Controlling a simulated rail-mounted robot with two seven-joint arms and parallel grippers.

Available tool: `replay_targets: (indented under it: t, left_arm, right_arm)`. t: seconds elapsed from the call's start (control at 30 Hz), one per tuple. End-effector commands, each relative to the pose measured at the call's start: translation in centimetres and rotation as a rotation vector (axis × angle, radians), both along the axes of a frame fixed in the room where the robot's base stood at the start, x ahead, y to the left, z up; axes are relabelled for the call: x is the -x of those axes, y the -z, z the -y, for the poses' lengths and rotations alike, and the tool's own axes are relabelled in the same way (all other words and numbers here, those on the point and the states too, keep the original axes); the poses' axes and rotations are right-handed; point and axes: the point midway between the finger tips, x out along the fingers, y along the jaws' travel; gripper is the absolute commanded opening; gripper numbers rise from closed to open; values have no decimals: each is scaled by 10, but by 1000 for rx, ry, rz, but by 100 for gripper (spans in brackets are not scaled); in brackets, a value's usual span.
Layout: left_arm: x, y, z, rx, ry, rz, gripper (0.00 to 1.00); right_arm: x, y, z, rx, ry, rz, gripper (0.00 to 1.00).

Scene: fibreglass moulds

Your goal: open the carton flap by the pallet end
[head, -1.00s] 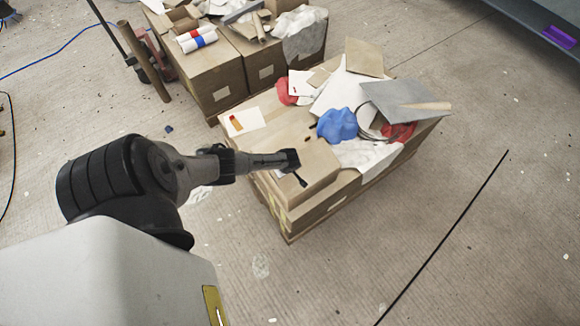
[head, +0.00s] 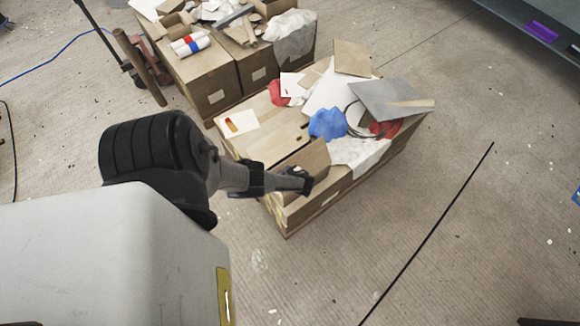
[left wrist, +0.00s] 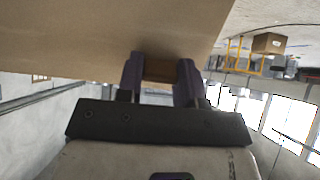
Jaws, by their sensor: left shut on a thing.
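The carton (head: 322,201) stands on the near end of the pallet, under a heap of scrap. Its brown flap (head: 305,158) is tilted up from the carton top. My left gripper (head: 304,183) is at the flap's near edge, shut on it. In the left wrist view the flap (left wrist: 110,25) fills the top left, and its edge runs between the two fingers of my left gripper (left wrist: 160,72). The carton's inside under the flap is hidden in both views. My right gripper is not in view.
On the cartons lie a blue cloth (head: 328,123), a grey sheet (head: 385,98), red cloths and white scraps. More filled cartons (head: 205,80) stand behind, with a brown tube (head: 140,68) beside them. A black rod (head: 428,232) lies on open concrete floor at right.

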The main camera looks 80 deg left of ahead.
Motion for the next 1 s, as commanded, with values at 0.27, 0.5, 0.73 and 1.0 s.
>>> replay_targets:
  t: [0.27, 0.5, 0.73, 1.0]
  left_arm:
    - [2, -2, 7, 8, -13, 6, 0]
    - [1, -2, 8, 10, -15, 6, 0]
    - [1, -2, 8, 11, -16, 7, 35]
    - [2, -2, 6, 8, -15, 5, 60]
  right_arm:
    - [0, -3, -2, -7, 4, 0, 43]
    - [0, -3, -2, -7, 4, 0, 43]
    - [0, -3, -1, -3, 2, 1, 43]
    - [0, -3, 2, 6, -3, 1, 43]
